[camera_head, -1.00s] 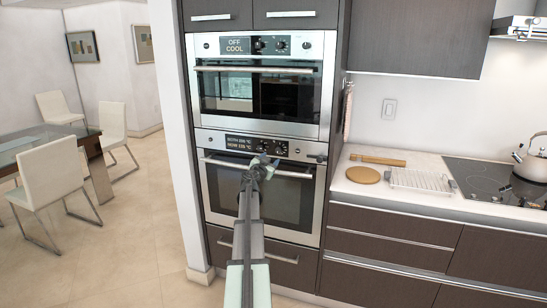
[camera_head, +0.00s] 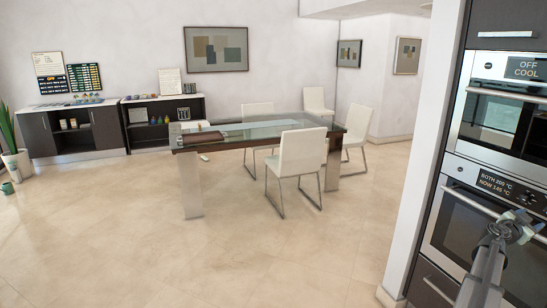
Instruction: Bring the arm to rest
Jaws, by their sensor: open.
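My arm reaches up from the lower right corner in the head view. My gripper (camera_head: 527,226) is at its end, open, in front of the lower oven (camera_head: 462,226) near its control panel. The fingertips are small, and I cannot tell whether they touch the oven. The lower oven's door is shut, and its display (camera_head: 495,188) reads "BOTH 200 °C" and "NOW 145 °C". The upper oven (camera_head: 487,115) is shut too, and its display reads "OFF COOL". The right sides of both ovens are cut off by the frame.
A glass-topped table (camera_head: 262,129) with white chairs (camera_head: 300,155) stands mid-room. Low dark cabinets (camera_head: 92,138) line the back wall, with a plant (camera_head: 14,158) at far left. A white wall end (camera_head: 418,150) borders the ovens. The tiled floor (camera_head: 250,250) in front is clear.

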